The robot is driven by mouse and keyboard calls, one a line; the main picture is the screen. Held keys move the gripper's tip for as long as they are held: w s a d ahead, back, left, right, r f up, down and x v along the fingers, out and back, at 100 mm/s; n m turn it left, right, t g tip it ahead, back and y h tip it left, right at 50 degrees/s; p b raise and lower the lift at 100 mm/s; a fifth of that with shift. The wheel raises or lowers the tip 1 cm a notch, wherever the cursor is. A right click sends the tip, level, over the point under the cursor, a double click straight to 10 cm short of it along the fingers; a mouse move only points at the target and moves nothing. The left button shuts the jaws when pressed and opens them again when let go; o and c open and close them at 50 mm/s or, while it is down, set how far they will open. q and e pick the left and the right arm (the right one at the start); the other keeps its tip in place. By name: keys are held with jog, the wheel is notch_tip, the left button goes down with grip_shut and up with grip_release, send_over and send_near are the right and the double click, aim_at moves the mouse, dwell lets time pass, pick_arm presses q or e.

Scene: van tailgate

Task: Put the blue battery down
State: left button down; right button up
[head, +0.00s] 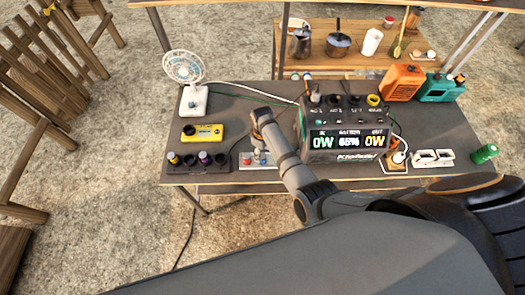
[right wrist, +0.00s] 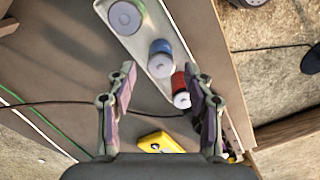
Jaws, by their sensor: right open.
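In the head view my right gripper (head: 257,140) is just above the tray. My left gripper is not in view.
A dark holder with several cells (head: 198,165) and a yellow device (head: 202,133) are left of the tray. A power station (head: 345,140) stands close on the right. A fan (head: 190,95) stands at the back left. The table's near edge (head: 230,181) is close to the tray.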

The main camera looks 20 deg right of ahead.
aim_at(262, 155)
notch_tip(262, 155, up, 9)
jog(key=p, duration=0.5)
jog(key=shift+f, duration=0.2)
jog(key=shift+d, duration=0.1)
